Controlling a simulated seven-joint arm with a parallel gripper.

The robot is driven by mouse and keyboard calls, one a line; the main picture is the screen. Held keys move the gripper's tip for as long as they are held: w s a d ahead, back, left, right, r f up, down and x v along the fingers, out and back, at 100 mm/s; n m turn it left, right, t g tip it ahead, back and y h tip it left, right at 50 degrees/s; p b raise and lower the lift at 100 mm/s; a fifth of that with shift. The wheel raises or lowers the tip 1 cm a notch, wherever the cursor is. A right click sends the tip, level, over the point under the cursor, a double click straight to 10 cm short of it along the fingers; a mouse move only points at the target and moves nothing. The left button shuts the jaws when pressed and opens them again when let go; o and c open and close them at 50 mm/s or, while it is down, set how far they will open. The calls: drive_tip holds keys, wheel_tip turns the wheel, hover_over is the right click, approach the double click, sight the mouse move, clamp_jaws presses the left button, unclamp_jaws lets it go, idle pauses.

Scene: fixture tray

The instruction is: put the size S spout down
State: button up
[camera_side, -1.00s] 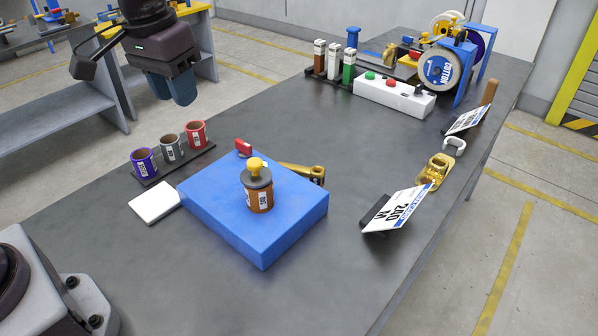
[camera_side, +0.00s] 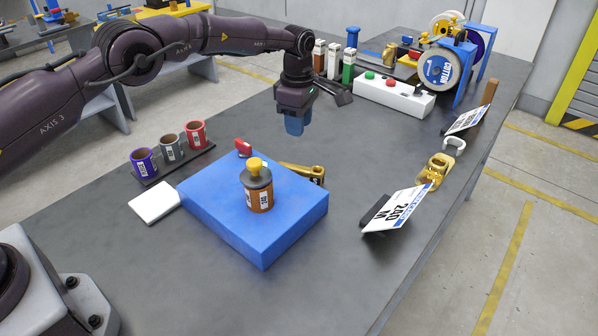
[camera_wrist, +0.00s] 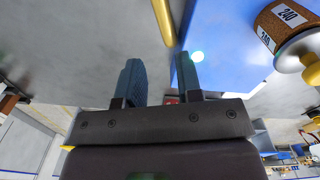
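My gripper (camera_side: 295,126) hangs above the grey table, behind the blue block. Its two fingers are apart with nothing between them in the wrist view (camera_wrist: 160,72). A brass spout-like piece (camera_side: 303,172) lies on the table against the back right side of the blue block, partly hidden by it; part of it shows as a gold rod at the top of the wrist view (camera_wrist: 163,20). A second gold piece (camera_side: 436,170) stands at the right table edge between two tilted label plates. I cannot read a size S on either piece.
The blue block (camera_side: 225,215) carries a brown "240" cup (camera_side: 260,201) with a grey and yellow top. Three cups (camera_side: 171,149) stand on a dark strip at left. Label plates "240 M" (camera_side: 402,208) and another (camera_side: 467,120) line the right edge. A white button box (camera_side: 392,97) is behind.

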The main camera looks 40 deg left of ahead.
sight(299, 169)
drive_tip(key=shift+n, duration=0.6)
wheel_tip(299, 169, down, 13)
drive_tip(key=shift+s+d+f, duration=0.1)
drive_tip(key=shift+d, duration=0.05)
clamp_jaws()
